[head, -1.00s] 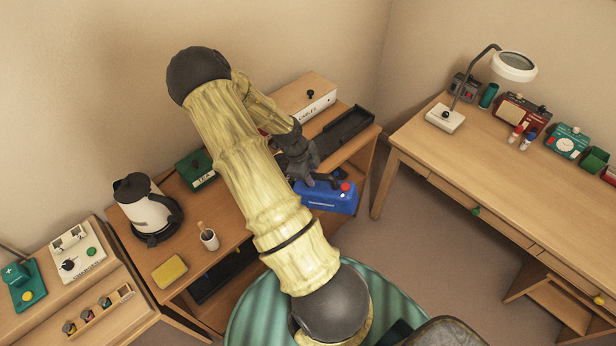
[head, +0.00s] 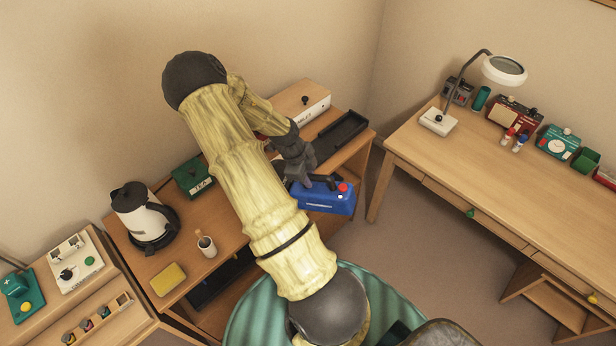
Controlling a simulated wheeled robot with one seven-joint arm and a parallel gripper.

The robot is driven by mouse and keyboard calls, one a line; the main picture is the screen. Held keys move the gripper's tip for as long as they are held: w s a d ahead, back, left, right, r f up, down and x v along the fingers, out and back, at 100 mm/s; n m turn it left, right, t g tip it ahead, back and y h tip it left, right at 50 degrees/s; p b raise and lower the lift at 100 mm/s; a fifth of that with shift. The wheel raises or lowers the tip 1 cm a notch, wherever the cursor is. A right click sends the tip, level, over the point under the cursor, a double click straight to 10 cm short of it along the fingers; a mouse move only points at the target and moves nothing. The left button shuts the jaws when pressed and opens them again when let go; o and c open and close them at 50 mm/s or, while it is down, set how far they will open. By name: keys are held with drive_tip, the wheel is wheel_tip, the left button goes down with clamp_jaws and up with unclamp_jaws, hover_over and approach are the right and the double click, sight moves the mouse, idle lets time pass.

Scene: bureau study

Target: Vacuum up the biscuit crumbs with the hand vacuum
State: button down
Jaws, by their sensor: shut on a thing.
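The hand vacuum (head: 325,199) is a blue body with a black handle and a red button on top. It is at the right front part of the low wooden side table (head: 222,250), by its front edge. My gripper (head: 308,181) comes down from above and is shut on the vacuum's handle. The fingers are small and dark here, and the arm hides part of the table. Whether the vacuum touches the table is hard to tell. I see no biscuit crumbs; they may be too small or hidden behind my arm.
On the side table stand a kettle (head: 140,212), a green tea box (head: 194,178), a cup (head: 206,245), a yellow sponge (head: 168,279), a white-fronted box (head: 314,109) and a black tray (head: 338,137). A desk with a lamp (head: 438,121) is at right, with floor between.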

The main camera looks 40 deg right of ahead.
drive_tip(key=shift+r+p, duration=2.05)
drive_tip(key=shift+r, duration=0.65)
drive_tip(key=shift+f, duration=0.15)
